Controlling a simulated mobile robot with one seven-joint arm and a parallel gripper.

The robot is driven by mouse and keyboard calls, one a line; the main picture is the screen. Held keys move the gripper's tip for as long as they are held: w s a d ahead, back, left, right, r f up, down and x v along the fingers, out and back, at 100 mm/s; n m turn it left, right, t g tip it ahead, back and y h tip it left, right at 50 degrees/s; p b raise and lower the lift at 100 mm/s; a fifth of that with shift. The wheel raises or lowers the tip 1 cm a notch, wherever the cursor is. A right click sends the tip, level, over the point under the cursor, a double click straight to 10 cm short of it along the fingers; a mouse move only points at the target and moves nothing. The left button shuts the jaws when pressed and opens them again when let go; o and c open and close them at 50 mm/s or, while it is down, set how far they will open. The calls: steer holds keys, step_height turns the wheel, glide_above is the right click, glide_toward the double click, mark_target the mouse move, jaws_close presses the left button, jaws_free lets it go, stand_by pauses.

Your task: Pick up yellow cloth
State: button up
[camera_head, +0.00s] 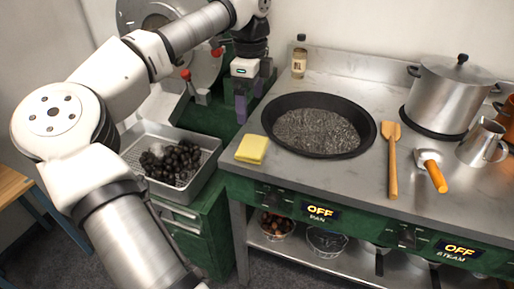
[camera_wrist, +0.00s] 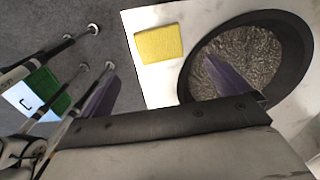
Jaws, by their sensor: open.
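The yellow cloth (camera_head: 252,149) lies folded flat on the steel counter, near its left front corner and just left of the black pan. In the wrist view the cloth (camera_wrist: 158,43) shows whole, above and between my two purple fingers. My gripper (camera_head: 249,97) hangs above the counter's left edge, behind the cloth in the head view and apart from it. In the wrist view my gripper (camera_wrist: 160,85) is open with nothing between its fingers. One finger overlaps the pan in that view.
The black pan (camera_head: 368,125) of dark grit stands beside the cloth. A wooden spatula (camera_head: 392,165), an orange-handled scoop (camera_head: 432,170), a metal jug (camera_head: 480,143) and a lidded pot (camera_head: 447,92) are farther right. A bottle (camera_head: 299,58) stands behind. A metal tray (camera_head: 207,166) holds chestnuts at left.

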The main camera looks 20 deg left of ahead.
glide_above(252, 145)
steer(key=f, duration=0.6)
steer(key=shift+w+a+f, duration=0.1)
steer(key=shift+w+f, duration=0.1)
steer(key=shift+f, duration=0.05)
steer(key=shift+s+f+p, duration=0.2)
steer(key=shift+f+p, duration=0.65)
steer(key=shift+f, duration=1.85)
steer(key=c, duration=0.8)
steer(key=shift+r, duration=0.1)
step_height(252, 145, up, 20)
steer(key=b, duration=0.1)
steer(key=o, duration=0.4)
steer(key=c, duration=0.3)
